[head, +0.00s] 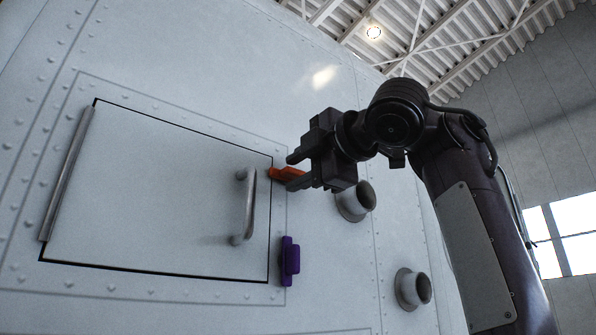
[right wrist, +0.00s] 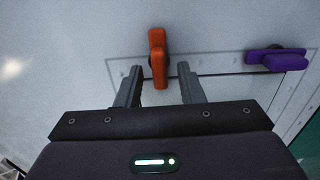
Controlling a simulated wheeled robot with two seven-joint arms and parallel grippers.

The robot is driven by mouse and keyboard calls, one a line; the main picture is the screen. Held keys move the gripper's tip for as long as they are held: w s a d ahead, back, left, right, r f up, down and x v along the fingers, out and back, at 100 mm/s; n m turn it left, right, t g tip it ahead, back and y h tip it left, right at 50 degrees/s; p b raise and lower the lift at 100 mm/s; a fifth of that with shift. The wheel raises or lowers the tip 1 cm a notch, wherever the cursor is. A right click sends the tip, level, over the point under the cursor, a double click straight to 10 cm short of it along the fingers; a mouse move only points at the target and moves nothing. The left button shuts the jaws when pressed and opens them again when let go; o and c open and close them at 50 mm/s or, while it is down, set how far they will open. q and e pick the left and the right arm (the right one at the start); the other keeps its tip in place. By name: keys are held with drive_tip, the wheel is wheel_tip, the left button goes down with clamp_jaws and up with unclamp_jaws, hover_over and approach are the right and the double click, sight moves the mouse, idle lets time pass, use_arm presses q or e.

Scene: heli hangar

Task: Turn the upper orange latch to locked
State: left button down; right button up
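The upper orange latch (head: 287,174) sits at the upper right edge of the hatch door (head: 150,190). It lies roughly crosswise to that edge, one end reaching over the door seam. My right gripper (head: 293,171) is open at the latch, with its fingers above and below it in the head view. In the right wrist view the orange latch (right wrist: 157,58) stands between the two fingertips of my gripper (right wrist: 160,82), with a gap visible on each side. Part of the latch is hidden by a finger in the head view. My left gripper is not in view.
A purple latch (head: 290,261) lies along the door's edge lower down; it also shows in the right wrist view (right wrist: 277,60). A metal handle (head: 248,207) stands out from the door. Two round pipe stubs (head: 357,201) (head: 412,289) project from the wall to the right.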

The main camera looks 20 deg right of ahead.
drive_tip(key=b+v, duration=0.3)
drive_tip(key=v, duration=0.4)
drive_tip(key=shift+s, duration=0.3)
drive_tip(key=shift+w, duration=0.15)
drive_tip(key=shift+d, duration=0.1)
